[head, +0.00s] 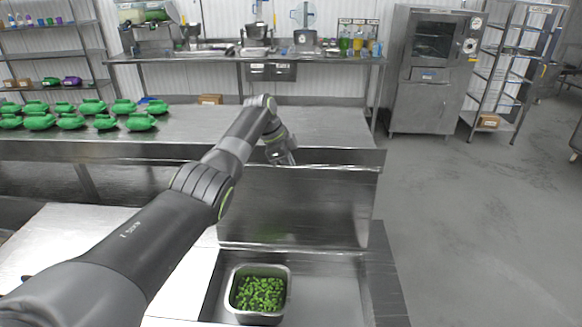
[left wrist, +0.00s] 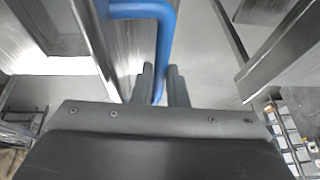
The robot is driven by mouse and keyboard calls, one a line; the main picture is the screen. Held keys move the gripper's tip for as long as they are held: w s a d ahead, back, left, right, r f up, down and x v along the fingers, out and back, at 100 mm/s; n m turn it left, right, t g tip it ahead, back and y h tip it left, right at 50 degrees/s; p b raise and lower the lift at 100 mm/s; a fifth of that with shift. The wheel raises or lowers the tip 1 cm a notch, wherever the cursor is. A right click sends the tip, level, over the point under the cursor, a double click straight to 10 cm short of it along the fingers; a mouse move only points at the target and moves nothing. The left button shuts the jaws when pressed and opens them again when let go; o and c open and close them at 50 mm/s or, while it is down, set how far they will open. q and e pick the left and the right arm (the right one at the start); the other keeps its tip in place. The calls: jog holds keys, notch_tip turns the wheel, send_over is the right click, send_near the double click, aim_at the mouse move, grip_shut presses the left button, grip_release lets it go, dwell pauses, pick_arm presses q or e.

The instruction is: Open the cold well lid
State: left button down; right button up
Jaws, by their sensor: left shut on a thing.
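The cold well lid (head: 295,207) is a steel panel standing raised, close to upright, at the back of the cold well (head: 335,290). The well is uncovered in front of it and holds a steel pan (head: 233,312) of green pieces. My left arm reaches over to the lid's top edge, and its gripper is largely hidden behind the lid in the head view. In the left wrist view my left gripper (left wrist: 160,85) is shut on a blue handle (left wrist: 140,9). My right gripper is in neither view.
Behind the lid is a long steel table (head: 330,125) with several green containers (head: 140,121) at its left. A steel cabinet (head: 430,70) and a wire rack (head: 510,70) stand at the back right. The floor on the right is open.

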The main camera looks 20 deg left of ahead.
pick_arm(q)
jog(key=shift+s+f, duration=0.25)
jog(key=shift+f, duration=0.35)
jog(key=c, duration=1.5)
grip_release()
jog(key=shift+w, duration=0.1)
jog(key=shift+o, duration=0.2)
jog(key=shift+w, duration=0.1)
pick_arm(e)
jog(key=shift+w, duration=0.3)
pick_arm(q)
jog(key=shift+r, duration=0.1)
